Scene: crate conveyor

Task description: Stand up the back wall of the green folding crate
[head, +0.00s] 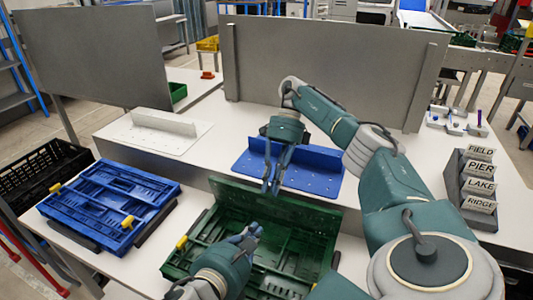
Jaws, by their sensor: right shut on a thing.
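The green folding crate (187,268) lies on the front table at the bottom middle of the head view. Its back wall (310,217) is raised along the far side; its exact tilt is hard to tell. My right gripper (270,187) points down at the top edge of this wall and is shut on it. My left gripper (254,231) is over the crate's inside, in front of the back wall. Whether its fingers are apart cannot be told. My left arm hides part of the crate's floor and front.
A folded blue crate (110,200) lies to the left. Behind the green crate stand a blue angled plate (315,170) and a white one (160,128). A grey panel (320,75) closes off the back. A rack of labelled blocks (470,185) stands at the right.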

